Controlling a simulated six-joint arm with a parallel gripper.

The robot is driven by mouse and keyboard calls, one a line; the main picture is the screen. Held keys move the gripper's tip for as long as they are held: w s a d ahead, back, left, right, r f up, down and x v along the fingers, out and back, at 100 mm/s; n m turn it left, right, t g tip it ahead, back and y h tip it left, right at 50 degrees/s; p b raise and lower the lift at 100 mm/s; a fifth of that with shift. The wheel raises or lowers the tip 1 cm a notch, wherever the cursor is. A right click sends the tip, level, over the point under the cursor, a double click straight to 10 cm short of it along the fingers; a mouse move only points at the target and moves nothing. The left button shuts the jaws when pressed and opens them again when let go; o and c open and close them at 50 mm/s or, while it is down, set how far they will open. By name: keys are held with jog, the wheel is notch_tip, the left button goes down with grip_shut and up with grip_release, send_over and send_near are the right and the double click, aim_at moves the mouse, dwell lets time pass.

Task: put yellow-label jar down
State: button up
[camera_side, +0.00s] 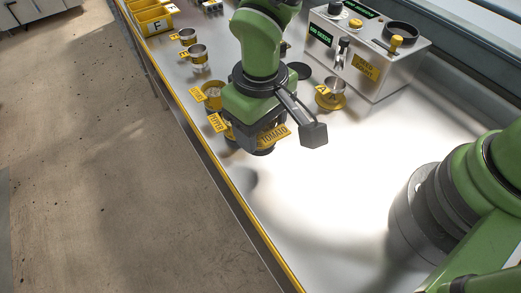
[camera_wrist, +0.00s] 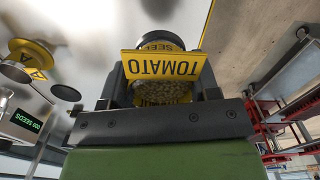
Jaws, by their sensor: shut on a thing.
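The yellow-label jar (camera_wrist: 162,66) is between my gripper's fingers (camera_wrist: 160,84) in the wrist view. Its yellow label reads TOMATO, upside down there, and pale seeds show in its open mouth. In the side view the label of the jar (camera_side: 273,135) shows below my wrist, with a dark part of the jar under it. My gripper is shut on the jar. A dark shadow lies on the table to the jar's lower left. I cannot tell for sure whether the jar's base touches the table.
Other yellow-tagged jars (camera_side: 211,97) stand close left of my gripper on the steel table (camera_side: 290,225). Two small tagged cups (camera_side: 198,60) stand farther back. A cup on a yellow base marked A (camera_side: 330,95) stands before the seeder machine (camera_side: 385,75). The table's front is clear.

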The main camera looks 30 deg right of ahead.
jog(key=shift+f, duration=3.1)
jog(key=shift+f, duration=0.1)
jog(key=o, duration=1)
jog(key=shift+o, duration=0.2)
notch_tip(320, 180, up, 12)
jog(key=shift+r, duration=0.2)
jog(key=s+d+r+m+t+y, duration=0.1)
jog(key=s+d+r+m+t, duration=0.15)
jog(key=d+r, duration=0.5)
jog(key=s+d+r+m+t+y, duration=0.1)
jog(key=s+d+r+m+t, duration=0.15)
jog(key=d+r, duration=0.55)
jog(key=s+d+r+m+t, duration=0.1)
jog(key=s+d+t, duration=0.1)
jog(key=s, duration=0.5)
jog(key=shift+s+d+r+m, duration=0.15)
jog(key=shift+s+r+m, duration=0.15)
jog(key=shift+r, duration=0.05)
